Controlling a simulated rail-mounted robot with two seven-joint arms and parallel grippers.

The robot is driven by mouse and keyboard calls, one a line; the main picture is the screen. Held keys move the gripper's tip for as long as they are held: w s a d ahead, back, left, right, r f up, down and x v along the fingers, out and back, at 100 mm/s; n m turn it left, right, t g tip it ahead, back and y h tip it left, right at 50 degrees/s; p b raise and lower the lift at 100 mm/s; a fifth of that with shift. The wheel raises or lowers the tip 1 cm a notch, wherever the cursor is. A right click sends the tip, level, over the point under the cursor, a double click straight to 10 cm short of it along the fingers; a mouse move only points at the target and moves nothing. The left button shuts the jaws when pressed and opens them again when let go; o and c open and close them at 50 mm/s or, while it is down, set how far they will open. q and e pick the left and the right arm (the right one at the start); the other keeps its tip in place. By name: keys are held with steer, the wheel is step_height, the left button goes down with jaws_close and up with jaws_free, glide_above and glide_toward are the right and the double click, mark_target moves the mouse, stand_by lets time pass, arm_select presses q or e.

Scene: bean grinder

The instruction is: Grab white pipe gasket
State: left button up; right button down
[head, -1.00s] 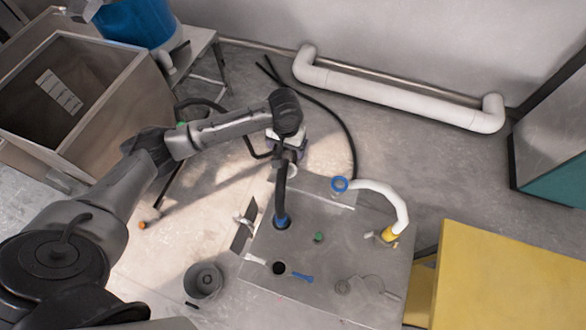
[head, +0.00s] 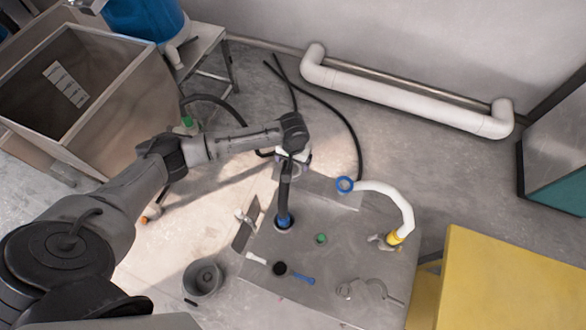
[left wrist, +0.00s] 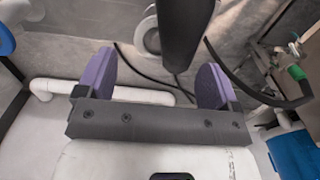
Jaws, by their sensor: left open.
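My left gripper (head: 297,160) is beside the top of the upright black hose (head: 284,192) in the head view, mostly hidden by its own wrist. In the left wrist view its purple fingers (left wrist: 155,82) are wide apart with nothing between them. A white ring (left wrist: 147,36), possibly the gasket, shows beyond the fingers in that view. The black hose (left wrist: 183,30) passes beside it and partly covers it. In the head view I cannot tell the ring clearly from the gripper. My right gripper is not in view.
A yellow box (head: 515,285) stands right. A grey pot (head: 203,278) stands left.

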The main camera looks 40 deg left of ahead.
mark_target(294, 167)
arm_select(q)
steer(key=shift+f, duration=1.6)
steer(key=shift+f, duration=0.25)
steer(key=c, duration=1)
